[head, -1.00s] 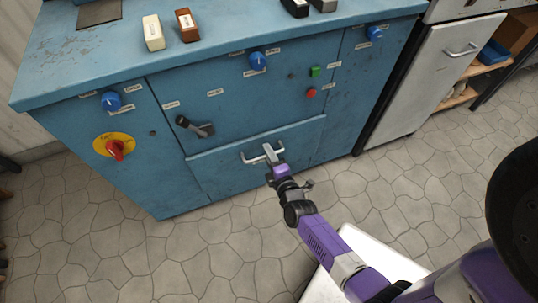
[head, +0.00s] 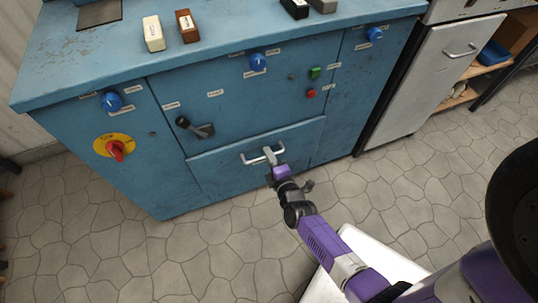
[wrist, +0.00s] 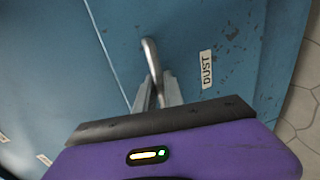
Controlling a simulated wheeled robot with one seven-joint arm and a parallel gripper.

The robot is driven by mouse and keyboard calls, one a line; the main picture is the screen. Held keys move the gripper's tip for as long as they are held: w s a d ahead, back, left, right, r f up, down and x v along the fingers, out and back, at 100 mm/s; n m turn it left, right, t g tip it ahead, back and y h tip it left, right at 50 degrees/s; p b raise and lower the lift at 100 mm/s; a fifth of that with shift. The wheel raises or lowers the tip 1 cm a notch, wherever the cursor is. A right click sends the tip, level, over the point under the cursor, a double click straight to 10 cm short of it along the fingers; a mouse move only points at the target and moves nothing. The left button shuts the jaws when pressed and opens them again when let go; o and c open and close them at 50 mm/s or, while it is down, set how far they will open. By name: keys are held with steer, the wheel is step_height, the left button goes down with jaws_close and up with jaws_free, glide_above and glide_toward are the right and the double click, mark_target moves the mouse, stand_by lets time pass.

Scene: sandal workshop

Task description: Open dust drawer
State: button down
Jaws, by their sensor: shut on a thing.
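The dust drawer (head: 222,172) is a wide blue panel low on the front of the blue machine cabinet. It looks closed, with its front about flush with the cabinet. Its silver bar handle (head: 251,160) sits near the middle of the panel. My gripper (head: 269,153) is at the handle and shut on it. In the wrist view the handle (wrist: 149,50) runs down between the two grey fingers (wrist: 158,92). The label "DUST" (wrist: 206,70) is on the drawer front beside it. Part of the handle is hidden by my fingers.
A black lever (head: 195,128) sticks out above the drawer. A red-and-yellow switch (head: 115,148) is at the left, with green (head: 315,72) and red (head: 311,93) buttons at the upper right. A grey cabinet (head: 445,75) stands at the right. The stone floor (head: 225,245) before the drawer is largely free.

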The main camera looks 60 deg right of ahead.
stand_by(0.8)
steer(key=f+p+v, duration=0.2)
steer(key=v, duration=1.1)
steer(key=s+f+p+v, duration=0.1)
steer(key=f+v, duration=0.2)
steer(key=v, duration=1)
steer(key=shift+s+a+p, duration=0.3)
steer(key=shift+a+p, duration=0.1)
steer(key=shift+a, duration=0.1)
steer(key=shift+f, duration=0.15)
steer(key=c, duration=1.5)
jaws_free()
steer(key=shift+o, duration=0.2)
steer(key=v, duration=0.7)
steer(key=shift+s+a+p, duration=0.2)
steer(key=shift+s+p, duration=0.1)
